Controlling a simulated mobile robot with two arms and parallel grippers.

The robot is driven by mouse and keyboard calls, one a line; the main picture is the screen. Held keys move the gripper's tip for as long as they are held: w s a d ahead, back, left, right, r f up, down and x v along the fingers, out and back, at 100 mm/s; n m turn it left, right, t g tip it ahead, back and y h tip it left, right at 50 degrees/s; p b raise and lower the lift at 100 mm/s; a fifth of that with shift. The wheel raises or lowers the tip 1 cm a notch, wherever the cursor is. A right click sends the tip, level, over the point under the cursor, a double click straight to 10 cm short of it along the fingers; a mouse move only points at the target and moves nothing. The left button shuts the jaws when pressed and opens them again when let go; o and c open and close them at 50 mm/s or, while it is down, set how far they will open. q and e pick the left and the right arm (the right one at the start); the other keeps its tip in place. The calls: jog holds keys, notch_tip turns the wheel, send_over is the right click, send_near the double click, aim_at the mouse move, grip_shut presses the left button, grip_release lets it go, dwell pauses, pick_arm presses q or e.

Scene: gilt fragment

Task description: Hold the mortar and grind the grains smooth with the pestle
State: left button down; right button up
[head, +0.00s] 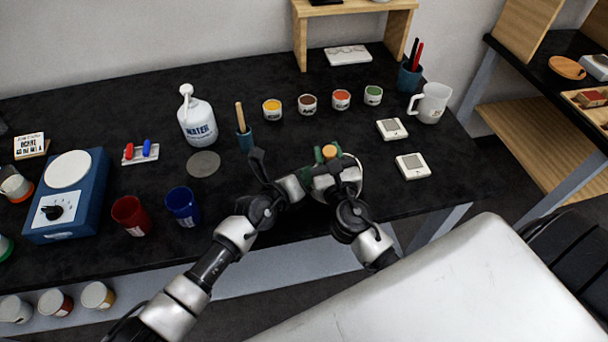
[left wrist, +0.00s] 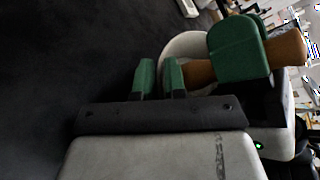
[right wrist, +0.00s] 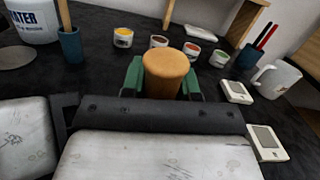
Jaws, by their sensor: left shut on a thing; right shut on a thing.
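The white mortar (left wrist: 183,47) stands on the black table; in the head view it is mostly hidden under my grippers. My left gripper (left wrist: 158,80) is shut on the mortar's wall, with green fingers either side of it. My right gripper (right wrist: 163,78) is shut on the wooden pestle (right wrist: 168,68), which sticks up between its green fingers. The pestle also shows in the left wrist view (left wrist: 198,73), its lower end reaching into the mortar. In the head view its round top (head: 329,151) shows above the mortar. The grains are hidden in all views.
Behind the mortar stand several small paint pots (head: 341,99). A blue cup with a wooden-handled tool (head: 245,138) and a water bottle (head: 197,122) are to the left. Two white devices (head: 413,166) and a white mug (head: 431,103) are to the right. The table's front edge is close.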

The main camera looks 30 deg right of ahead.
pick_arm(q)
jog(key=shift+a+f, duration=0.2)
jog(key=shift+f, duration=0.15)
pick_arm(e)
jog(key=shift+s+d, duration=0.45)
jog(key=shift+d, duration=0.3)
pick_arm(q)
jog(key=shift+d, duration=0.1)
pick_arm(e)
jog(key=shift+w, duration=0.4)
pick_arm(q)
jog(key=shift+s, duration=0.1)
pick_arm(e)
jog(key=shift+w+a, duration=0.1)
jog(key=shift+w, duration=0.4)
jog(key=shift+f, duration=0.1)
jog(key=shift+s+a, duration=0.1)
jog(key=shift+a, duration=0.05)
jog(key=shift+s+a, duration=0.6)
jog(key=shift+d, duration=0.1)
